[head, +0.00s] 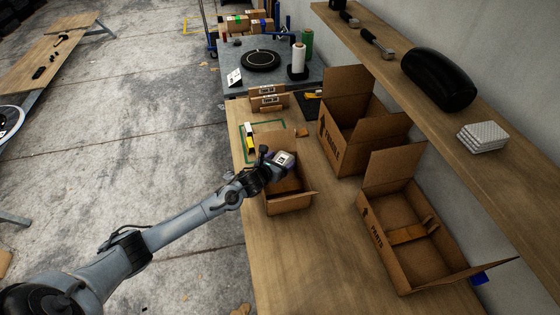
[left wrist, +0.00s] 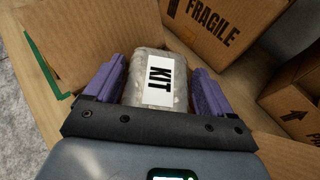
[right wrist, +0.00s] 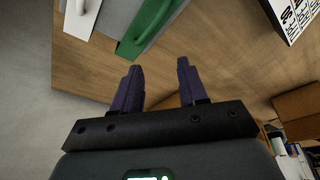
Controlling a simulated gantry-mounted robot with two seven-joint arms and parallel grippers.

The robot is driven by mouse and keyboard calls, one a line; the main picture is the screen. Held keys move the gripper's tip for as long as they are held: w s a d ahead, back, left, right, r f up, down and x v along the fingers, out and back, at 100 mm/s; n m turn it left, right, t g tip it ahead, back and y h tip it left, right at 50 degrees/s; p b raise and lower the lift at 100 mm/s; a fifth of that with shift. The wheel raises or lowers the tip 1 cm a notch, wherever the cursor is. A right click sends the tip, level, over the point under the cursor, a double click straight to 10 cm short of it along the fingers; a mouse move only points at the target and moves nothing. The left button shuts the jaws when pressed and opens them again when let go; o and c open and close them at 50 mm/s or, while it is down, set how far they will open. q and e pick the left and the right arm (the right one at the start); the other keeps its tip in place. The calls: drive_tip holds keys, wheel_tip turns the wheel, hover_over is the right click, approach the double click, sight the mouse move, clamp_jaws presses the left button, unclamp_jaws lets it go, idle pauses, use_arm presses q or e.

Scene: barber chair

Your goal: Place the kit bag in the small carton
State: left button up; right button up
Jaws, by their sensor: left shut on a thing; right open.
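The kit bag (head: 284,158) is a pale grey pouch with a white label; the label reads KIT in the left wrist view (left wrist: 158,80). My left gripper (head: 274,164) is shut on the kit bag, with one purple finger on each side of it. It holds the bag over the small open carton (head: 289,204), close to its raised back flap. The gripper and bag hide part of the carton's inside. My right gripper (right wrist: 158,88) is open and empty in the right wrist view; it is not seen in the head view.
A FRAGILE carton (head: 358,140) and a PARTS carton (head: 398,262) stand open to the right on the wooden table (head: 325,240). A shelf with a black roll (head: 438,78) runs along the wall. Small boxes (head: 267,97) stand behind the small carton.

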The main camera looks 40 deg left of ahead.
use_arm(q)
drive_tip(key=shift+f, duration=0.45)
use_arm(e)
drive_tip(key=shift+a+f, duration=0.1)
drive_tip(key=shift+f, duration=0.25)
use_arm(q)
drive_tip(key=o, duration=1)
drive_tip(key=shift+o, duration=0.2)
use_arm(e)
drive_tip(key=shift+r, duration=0.1)
use_arm(q)
drive_tip(key=shift+r, duration=0.55)
use_arm(e)
drive_tip(key=shift+r, duration=0.35)
use_arm(q)
drive_tip(key=shift+s+r+p, duration=0.2)
drive_tip(key=shift+s+p, duration=0.1)
use_arm(e)
drive_tip(key=shift+r, duration=0.15)
drive_tip(key=shift+r+p, duration=0.75)
use_arm(q)
drive_tip(key=v, duration=1.1)
drive_tip(key=shift+s, duration=0.15)
